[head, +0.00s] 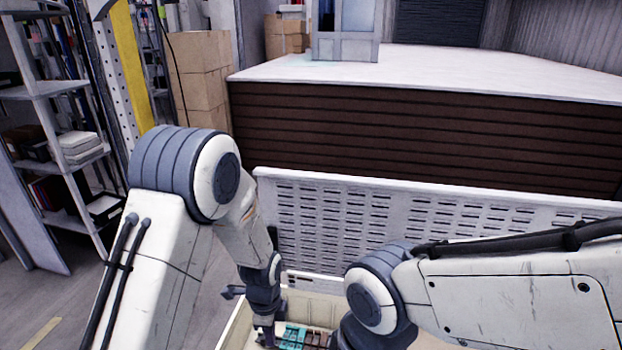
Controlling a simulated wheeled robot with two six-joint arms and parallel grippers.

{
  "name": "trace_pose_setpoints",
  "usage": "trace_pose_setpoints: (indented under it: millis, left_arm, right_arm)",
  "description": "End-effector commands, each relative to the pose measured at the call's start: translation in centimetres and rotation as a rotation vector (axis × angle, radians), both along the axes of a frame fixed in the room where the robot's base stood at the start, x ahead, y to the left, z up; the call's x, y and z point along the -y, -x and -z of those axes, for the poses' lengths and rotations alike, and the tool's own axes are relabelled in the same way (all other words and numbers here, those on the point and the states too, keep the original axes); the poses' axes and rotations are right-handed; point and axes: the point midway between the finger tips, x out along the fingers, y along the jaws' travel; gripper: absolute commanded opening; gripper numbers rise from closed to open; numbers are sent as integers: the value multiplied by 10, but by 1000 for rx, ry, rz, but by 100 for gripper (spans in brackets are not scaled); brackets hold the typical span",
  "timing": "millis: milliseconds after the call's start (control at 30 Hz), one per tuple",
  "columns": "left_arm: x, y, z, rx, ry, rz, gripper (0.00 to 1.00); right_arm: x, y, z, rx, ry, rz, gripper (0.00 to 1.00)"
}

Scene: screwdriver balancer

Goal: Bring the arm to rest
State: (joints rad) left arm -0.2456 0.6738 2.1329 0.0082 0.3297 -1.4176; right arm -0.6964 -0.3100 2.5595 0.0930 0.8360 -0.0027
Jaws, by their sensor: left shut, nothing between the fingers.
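My left arm comes in from the left, bends at a large grey joint and points down at the middle bottom. Its gripper (265,335) is small and partly hidden at the lower edge. It is shut and empty, over or beside a pale tray (238,322) with teal and brown pieces (296,336) in it. I cannot tell whether it touches the tray. My right arm comes in from the right and its grey joint is close to the tray's right side. The right gripper is out of view.
A white slotted panel (420,225) stands behind the tray. Behind it is a white-topped counter (440,75) with a brown slatted front. A grey shelf rack (60,165) and stacked cardboard boxes (200,85) stand at the left. Some floor at lower left is clear.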

Motion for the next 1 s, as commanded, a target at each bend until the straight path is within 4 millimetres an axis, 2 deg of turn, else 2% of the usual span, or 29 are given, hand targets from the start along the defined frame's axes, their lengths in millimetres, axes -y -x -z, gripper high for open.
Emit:
trace_pose_setpoints:
  millis: [33, 167, 300, 500, 600, 700, 800, 967, 1000]
  left_arm:
    - [11, 7, 1, 12, 6, -51, 0]
    - [36, 41, -19, 15, 24, -259, 0]
    - [53, 91, -34, 7, 47, -496, 0]
    - [56, 164, -37, -21, 73, -801, 0]
    - [53, 190, -35, -36, 79, -910, 0]
    - [49, 205, -34, -47, 81, -978, 0]
    - [49, 212, -35, -52, 79, -1012, 0]
    - [48, 213, -36, -54, 78, -1021, 0]
    - [48, 213, -36, -54, 78, -1020, 0]
  right_arm:
    - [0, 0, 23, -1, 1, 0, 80]
    - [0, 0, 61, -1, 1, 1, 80]
    - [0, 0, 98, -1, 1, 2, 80]
    - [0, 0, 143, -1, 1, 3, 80]
    - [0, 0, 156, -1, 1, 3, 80]
    - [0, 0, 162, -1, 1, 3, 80]
    - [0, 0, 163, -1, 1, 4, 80]
    - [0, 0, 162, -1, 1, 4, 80]
    - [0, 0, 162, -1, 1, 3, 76]
